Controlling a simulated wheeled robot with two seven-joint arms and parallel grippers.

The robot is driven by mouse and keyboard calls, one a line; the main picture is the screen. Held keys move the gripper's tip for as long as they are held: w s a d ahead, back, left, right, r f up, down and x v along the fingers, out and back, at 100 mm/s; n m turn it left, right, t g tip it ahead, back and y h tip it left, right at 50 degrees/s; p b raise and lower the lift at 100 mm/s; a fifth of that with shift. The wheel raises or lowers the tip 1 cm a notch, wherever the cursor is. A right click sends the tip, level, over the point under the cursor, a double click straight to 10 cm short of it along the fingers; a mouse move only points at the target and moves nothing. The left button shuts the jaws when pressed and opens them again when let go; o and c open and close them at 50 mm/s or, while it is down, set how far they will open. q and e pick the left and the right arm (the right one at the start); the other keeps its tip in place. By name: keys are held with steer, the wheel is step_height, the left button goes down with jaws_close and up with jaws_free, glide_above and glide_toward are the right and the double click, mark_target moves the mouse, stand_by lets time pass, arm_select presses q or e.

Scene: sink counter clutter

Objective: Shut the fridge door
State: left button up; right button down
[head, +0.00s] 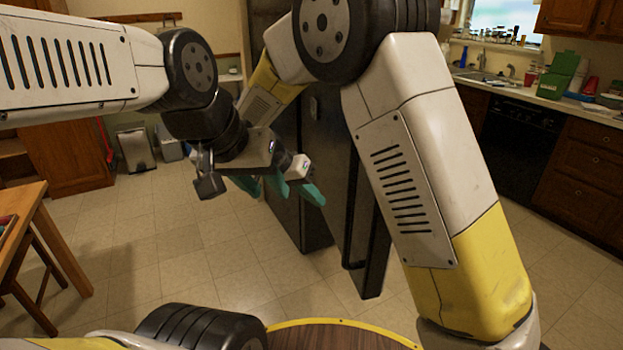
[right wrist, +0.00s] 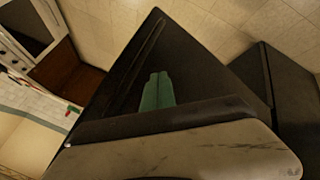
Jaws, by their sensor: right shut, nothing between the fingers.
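The black fridge (head: 312,150) stands in the middle of the head view, partly hidden behind my arms. Its door (head: 372,255) is swung open and sticks out toward me. In the right wrist view the dark door (right wrist: 190,70) fills the middle, with another dark fridge part to its right. My right gripper (right wrist: 157,92) is shut and empty, its teal fingers together in front of the door; I cannot tell if they touch it. In the head view it shows partly (head: 311,193), behind my left wrist. My left gripper (head: 260,186) is open and empty, its fingers apart, in front of the fridge.
A wooden table (head: 25,215) stands at the left. A bin (head: 135,148) is by the back wall. A counter (head: 540,97) with a sink, a green box (head: 558,75) and clutter runs along the right. The tiled floor (head: 190,240) before the fridge is clear.

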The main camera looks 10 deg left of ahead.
steer(key=shift+s+d+f, duration=0.1)
steer(key=shift+d+f, duration=0.1)
steer(key=shift+d, duration=0.6)
steer(key=shift+s+d+f, duration=0.1)
steer(key=shift+d+f, duration=0.1)
steer(key=shift+d, duration=0.55)
steer(key=shift+s+d+f, duration=0.1)
steer(key=shift+d+f, duration=0.1)
steer(key=shift+d, duration=0.6)
